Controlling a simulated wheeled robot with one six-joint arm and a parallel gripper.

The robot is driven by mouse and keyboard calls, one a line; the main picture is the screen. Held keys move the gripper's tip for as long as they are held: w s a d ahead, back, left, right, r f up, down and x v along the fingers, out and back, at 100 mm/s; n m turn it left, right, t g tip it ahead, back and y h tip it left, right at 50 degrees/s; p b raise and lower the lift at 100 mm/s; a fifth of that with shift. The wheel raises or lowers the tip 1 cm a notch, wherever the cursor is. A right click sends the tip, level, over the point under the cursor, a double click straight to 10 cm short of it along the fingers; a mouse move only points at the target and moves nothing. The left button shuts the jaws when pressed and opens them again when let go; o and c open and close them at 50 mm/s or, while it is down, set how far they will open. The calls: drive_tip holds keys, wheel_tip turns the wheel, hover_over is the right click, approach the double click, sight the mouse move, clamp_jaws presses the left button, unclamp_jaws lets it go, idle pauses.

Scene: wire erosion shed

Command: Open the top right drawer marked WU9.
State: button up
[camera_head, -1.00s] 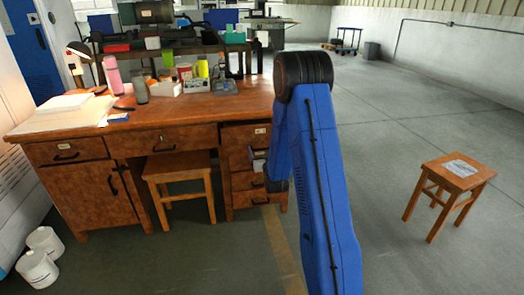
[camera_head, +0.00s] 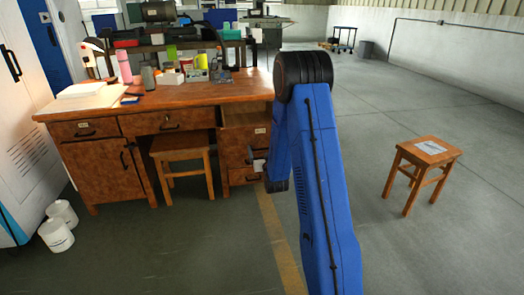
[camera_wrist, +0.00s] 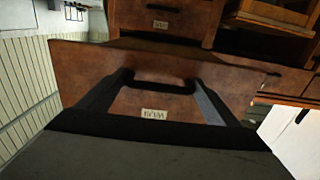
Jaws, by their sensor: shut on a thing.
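The drawer marked WU9 (camera_head: 234,138) stands pulled out at the top right of the wooden desk (camera_head: 180,96), and its open top shows in the head view. In the wrist view, its brown front (camera_wrist: 75,70) carries a pale label (camera_wrist: 154,114), seen upside down, and a black bar handle (camera_wrist: 160,86). My gripper (camera_wrist: 163,80) is shut on this handle, with a dark finger at each side. In the head view, my blue arm hides part of the drawer front and most of the gripper; a grey part of my gripper (camera_head: 259,165) shows beside the arm.
A wooden stool (camera_head: 180,150) stands under the desk, and another stool (camera_head: 425,148) stands on the open floor at right. White buckets (camera_head: 56,234) stand at lower left by a white cabinet (camera_head: 30,150). The floor before the desk is clear.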

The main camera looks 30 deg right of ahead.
drive_tip(key=shift+s+d, duration=0.2)
drive_tip(key=shift+s, duration=0.05)
drive_tip(key=o, duration=1.2)
drive_tip(key=shift+o, duration=0.2)
drive_tip(key=shift+w+a, duration=0.1)
